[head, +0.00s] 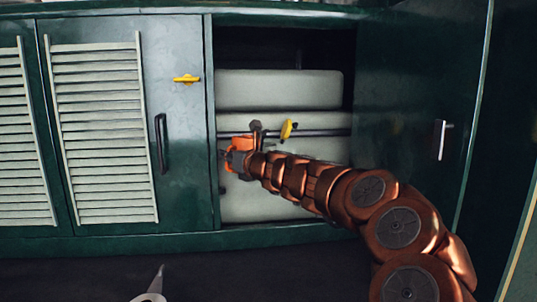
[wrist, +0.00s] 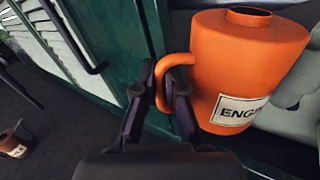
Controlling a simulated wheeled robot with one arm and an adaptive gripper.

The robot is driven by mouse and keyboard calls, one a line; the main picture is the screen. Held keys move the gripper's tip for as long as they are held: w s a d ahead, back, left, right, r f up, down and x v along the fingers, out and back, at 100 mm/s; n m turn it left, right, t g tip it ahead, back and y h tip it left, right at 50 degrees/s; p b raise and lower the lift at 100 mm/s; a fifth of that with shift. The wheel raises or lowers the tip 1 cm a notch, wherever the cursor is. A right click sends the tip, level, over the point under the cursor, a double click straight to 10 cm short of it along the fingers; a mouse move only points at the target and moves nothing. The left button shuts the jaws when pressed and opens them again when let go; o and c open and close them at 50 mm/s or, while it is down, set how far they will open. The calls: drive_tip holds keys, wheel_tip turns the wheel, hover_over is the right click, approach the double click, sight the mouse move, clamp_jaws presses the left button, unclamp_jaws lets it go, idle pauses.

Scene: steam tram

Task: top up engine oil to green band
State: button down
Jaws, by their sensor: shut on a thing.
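My gripper (head: 236,158) reaches into the open cabinet bay. In the wrist view my gripper (wrist: 159,92) is shut on the handle of an orange jug (wrist: 240,65) with a partly visible label starting "ENG". The jug looks about upright, with a round dark opening on top. In the head view the orange jug (head: 243,143) is mostly hidden by my gripper and arm. Behind it is the pale engine casing (head: 280,90). A yellow handle or cap (head: 287,129) and a dark knob (head: 256,126) show close to the jug. No green band or oil level can be made out.
A green louvred door (head: 182,130) with a yellow latch (head: 187,79) is shut at left. An open green door (head: 405,120) stands at right. A pale pointed thing (head: 157,282) is on the dark floor. A brown can (wrist: 14,142) shows at lower left in the wrist view.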

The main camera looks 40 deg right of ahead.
drive_tip(key=shift+d+f+n+b, duration=0.15)
drive_tip(key=shift+f+n+b, duration=0.55)
drive_tip(key=shift+f+b, duration=0.65)
drive_tip(key=shift+r+n+b, duration=0.1)
drive_tip(key=shift+n+b, duration=0.2)
drive_tip(key=shift+b, duration=0.3)
drive_tip(key=shift+d, duration=0.1)
